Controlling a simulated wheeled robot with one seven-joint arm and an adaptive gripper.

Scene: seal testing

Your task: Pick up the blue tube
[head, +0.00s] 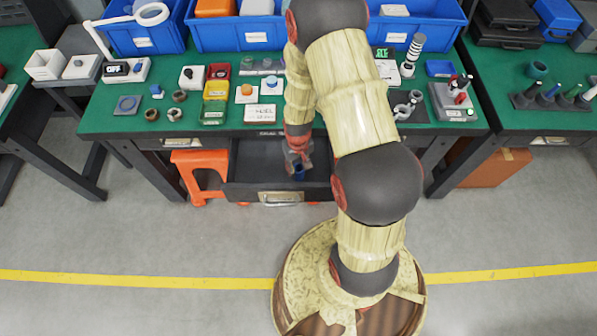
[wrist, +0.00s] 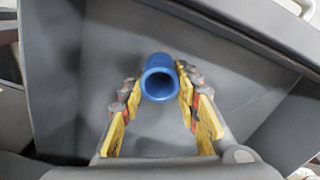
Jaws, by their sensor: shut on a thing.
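The blue tube (wrist: 160,78) is a short hollow cylinder. In the wrist view it sits between the two yellow-padded fingers of my gripper (wrist: 158,95), which are shut on it, with its open end towards the camera. The open drawer (wrist: 70,55) lies around and below it. In the head view the tube (head: 299,172) shows as a small blue shape at my gripper (head: 297,160), over the open drawer (head: 245,165). Whether the tube touches the drawer floor cannot be told.
The green bench top (head: 140,112) above the drawer carries several small parts, boxes and devices. Blue bins (head: 235,35) stand at the back. An orange stool (head: 198,172) is left of the drawer. My arm hides part of the bench. The floor in front is clear.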

